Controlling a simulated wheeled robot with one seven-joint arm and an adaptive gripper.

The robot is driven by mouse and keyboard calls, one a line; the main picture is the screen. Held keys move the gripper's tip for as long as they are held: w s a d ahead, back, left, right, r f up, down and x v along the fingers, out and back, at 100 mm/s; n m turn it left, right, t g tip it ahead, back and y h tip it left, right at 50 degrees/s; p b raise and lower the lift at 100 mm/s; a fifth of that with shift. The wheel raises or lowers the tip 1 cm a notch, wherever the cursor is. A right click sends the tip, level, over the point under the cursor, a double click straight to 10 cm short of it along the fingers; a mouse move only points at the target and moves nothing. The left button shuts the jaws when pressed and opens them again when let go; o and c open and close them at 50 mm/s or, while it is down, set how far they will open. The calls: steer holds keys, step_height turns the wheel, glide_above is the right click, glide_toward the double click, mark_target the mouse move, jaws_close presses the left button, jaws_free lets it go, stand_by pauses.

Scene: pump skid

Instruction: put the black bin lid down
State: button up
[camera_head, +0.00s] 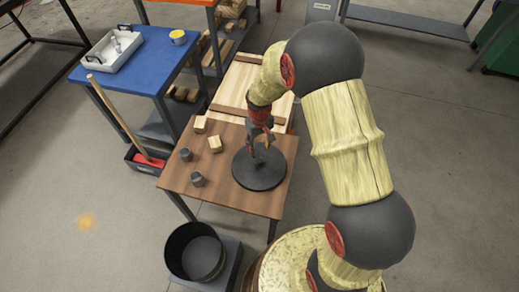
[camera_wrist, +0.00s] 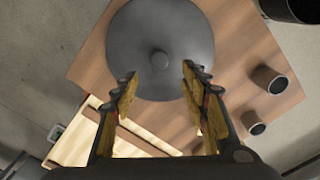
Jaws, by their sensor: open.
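The black bin lid (camera_head: 259,176) is a round dark disc lying flat on the brown table (camera_head: 180,181). In the wrist view the lid (camera_wrist: 182,30) shows a small round knob at its middle. My gripper (camera_head: 263,148) is above the lid, partly hiding its far side. In the wrist view my gripper (camera_wrist: 156,82) has its two fingers spread, with nothing between them; the knob lies just beyond the fingertips. The black bin (camera_head: 195,252) stands open, without a lid, in front of the table.
Two dark cylinders (camera_head: 197,179) and two wooden blocks (camera_head: 215,144) stand on the left part of the table. A blue table (camera_head: 150,62) with a white tray is behind at left. Light wooden boards (camera_head: 238,84) lie behind the brown table.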

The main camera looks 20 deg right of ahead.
steer(key=s+r+m+t, duration=0.1)
steer(key=s+r, duration=0.2)
steer(key=r, duration=0.9)
steer(key=s+r+t, duration=0.2)
steer(key=s+r, duration=0.2)
steer(key=r, duration=0.7)
steer(key=s+r+t, duration=0.1)
steer(key=s+r, duration=0.4)
steer(key=s, duration=0.3)
steer(key=s+r+m+t, duration=0.1)
steer(key=s+r, duration=0.5)
steer(key=s, duration=0.2)
steer(key=shift+s+r+t, duration=0.15)
steer(key=shift+s+t, duration=0.1)
steer(key=shift+t, duration=0.05)
